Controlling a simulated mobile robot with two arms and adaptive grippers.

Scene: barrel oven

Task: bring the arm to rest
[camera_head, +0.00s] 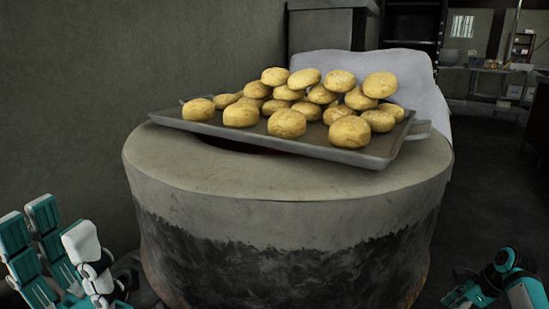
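My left gripper (62,232) is at the bottom left, beside the barrel oven (290,225) and apart from it. Its teal and white fingers point up and are spread, with nothing between them. My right gripper (466,290) is low at the bottom right, off the oven's right side. It is small and dark there, partly cut by the frame edge, and its fingers are hard to make out. Neither gripper touches the tray.
A dark metal tray (352,157) lies across the oven's top, partly covering its opening. Several round golden buns (287,123) are heaped on it. A grey wall (130,60) is at the left. Behind stand a pale covered shape (432,105) and shelves (412,25). Floor shows at the right.

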